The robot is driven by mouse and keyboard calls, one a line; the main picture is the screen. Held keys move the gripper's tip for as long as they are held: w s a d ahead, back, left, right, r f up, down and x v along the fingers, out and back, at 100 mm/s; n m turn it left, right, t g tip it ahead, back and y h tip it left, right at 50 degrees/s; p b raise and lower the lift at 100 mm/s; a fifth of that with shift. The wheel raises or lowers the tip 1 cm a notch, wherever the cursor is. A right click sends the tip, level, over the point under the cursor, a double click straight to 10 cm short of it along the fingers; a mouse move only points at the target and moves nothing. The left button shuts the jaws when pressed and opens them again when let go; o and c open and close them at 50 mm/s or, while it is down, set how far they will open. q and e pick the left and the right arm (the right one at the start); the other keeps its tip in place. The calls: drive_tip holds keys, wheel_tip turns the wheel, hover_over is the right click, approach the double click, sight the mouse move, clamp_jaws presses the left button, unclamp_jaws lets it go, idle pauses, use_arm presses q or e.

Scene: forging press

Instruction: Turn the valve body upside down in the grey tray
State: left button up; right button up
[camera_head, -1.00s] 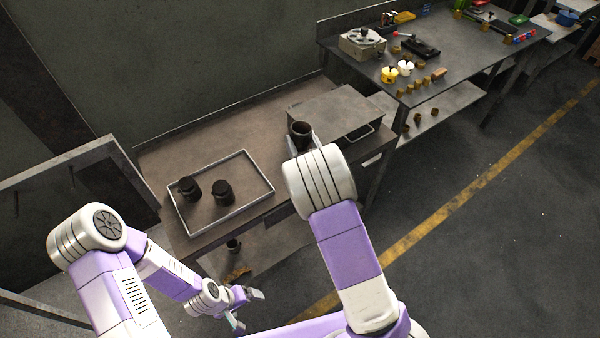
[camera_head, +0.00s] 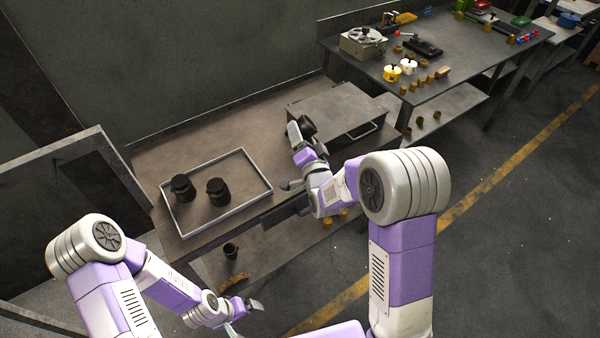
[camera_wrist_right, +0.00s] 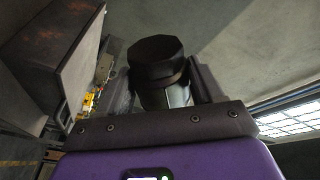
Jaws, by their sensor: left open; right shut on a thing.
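The valve body (camera_head: 308,125) is a dark cylindrical part held in my right gripper (camera_head: 306,138), above the bench beside the raised grey box. It lies tilted on its side. The right wrist view shows its black wider end (camera_wrist_right: 155,62) between the fingers. The grey tray (camera_head: 228,215) lies on the bench to the left. Two similar dark parts (camera_head: 182,188) (camera_head: 218,191) stand in its left half, and its right half is bare. My left gripper (camera_head: 244,317) is open and empty, low in front of the bench.
A grey metal box (camera_head: 345,105) with a handle stands right of the held part. A lower shelf (camera_head: 265,250) under the bench holds a dark cup-like part (camera_head: 231,251). A second table (camera_head: 455,55) with many small items stands at the back right.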

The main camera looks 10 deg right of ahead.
drive_tip(key=m+b, duration=0.3)
drive_tip(key=m+h+b, duration=0.1)
drive_tip(key=m+b, duration=0.2)
drive_tip(key=m, duration=0.1)
drive_tip(key=shift+d+f+b, duration=0.1)
drive_tip(key=shift+f+b, duration=0.1)
drive_tip(key=shift+b, duration=0.2)
drive_tip(key=shift+r+m+b, duration=0.15)
drive_tip(key=shift+m+b, duration=0.25)
drive_tip(key=shift+m, duration=0.3)
drive_tip(key=shift+r, duration=0.1)
drive_tip(key=shift+f+m+b, duration=0.25)
drive_tip(key=shift+m+b, duration=0.45)
drive_tip(key=shift+b, duration=0.35)
drive_tip(key=shift+r+m, duration=0.15)
drive_tip(key=shift+m, duration=0.75)
drive_tip(key=shift+m+p, duration=0.3)
drive_tip(key=shift+m, duration=0.4)
drive_tip(key=m, duration=0.5)
drive_tip(key=shift+h, duration=0.3)
